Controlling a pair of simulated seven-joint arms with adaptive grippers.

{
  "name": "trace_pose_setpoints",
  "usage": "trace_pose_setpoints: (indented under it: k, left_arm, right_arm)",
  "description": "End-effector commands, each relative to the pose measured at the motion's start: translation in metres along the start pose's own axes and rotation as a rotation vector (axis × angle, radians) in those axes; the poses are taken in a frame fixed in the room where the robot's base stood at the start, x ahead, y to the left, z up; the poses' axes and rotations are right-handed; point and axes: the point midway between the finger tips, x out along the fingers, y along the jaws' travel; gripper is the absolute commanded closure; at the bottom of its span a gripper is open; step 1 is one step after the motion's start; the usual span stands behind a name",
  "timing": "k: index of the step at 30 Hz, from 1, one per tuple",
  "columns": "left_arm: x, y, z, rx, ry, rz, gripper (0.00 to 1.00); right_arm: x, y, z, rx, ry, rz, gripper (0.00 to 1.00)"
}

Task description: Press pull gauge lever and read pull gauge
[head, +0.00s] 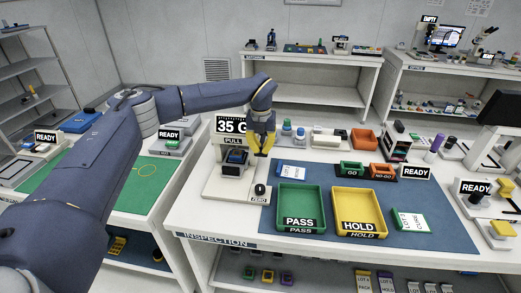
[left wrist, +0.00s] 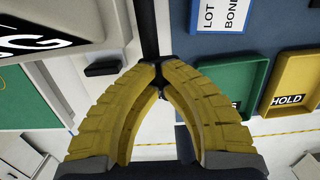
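The pull gauge (head: 217,180) is a pale stand on the left part of the inspection bench. Its display (head: 231,126) reads 35 G above a PULL label, with a dark unit holding a small blue part below. My left gripper (head: 262,152) points down just right of the display. In the left wrist view its yellow fingers (left wrist: 158,76) meet at the tips, beside the end of a dark bar (left wrist: 149,30). I cannot tell whether this bar is the lever or whether the tips touch it. A black knob (head: 260,188) stands by the ZERO label. My right gripper is out of view.
A green PASS tray (head: 300,231) and a yellow HOLD tray (head: 358,234) lie on the blue mat (head: 440,236). Small GO and NO-GO bins, bottles and an orange bin stand behind. My left arm crosses above the neighbouring bench with the green mat (head: 140,197).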

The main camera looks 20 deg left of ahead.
Motion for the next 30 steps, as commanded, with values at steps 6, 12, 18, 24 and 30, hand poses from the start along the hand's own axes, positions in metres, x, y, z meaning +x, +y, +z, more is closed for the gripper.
trace_pose_setpoints:
  k: [6,12,18,24,30]
  left_arm:
    - [-0.001,0.000,0.001,0.000,-0.001,0.000,1.00]
    - [-0.011,0.000,0.001,0.000,-0.003,-0.001,1.00]
    - [-0.027,0.000,0.001,0.000,-0.003,-0.001,1.00]
    - [-0.044,0.000,0.001,0.000,-0.003,-0.001,1.00]
    - [-0.051,0.000,0.000,0.000,-0.001,0.000,1.00]
  right_arm:
    - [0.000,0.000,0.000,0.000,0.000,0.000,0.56]
    - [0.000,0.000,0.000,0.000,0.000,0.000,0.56]
    - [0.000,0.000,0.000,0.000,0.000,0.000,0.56]
    - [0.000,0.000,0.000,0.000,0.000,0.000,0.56]
    - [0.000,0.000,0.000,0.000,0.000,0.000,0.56]
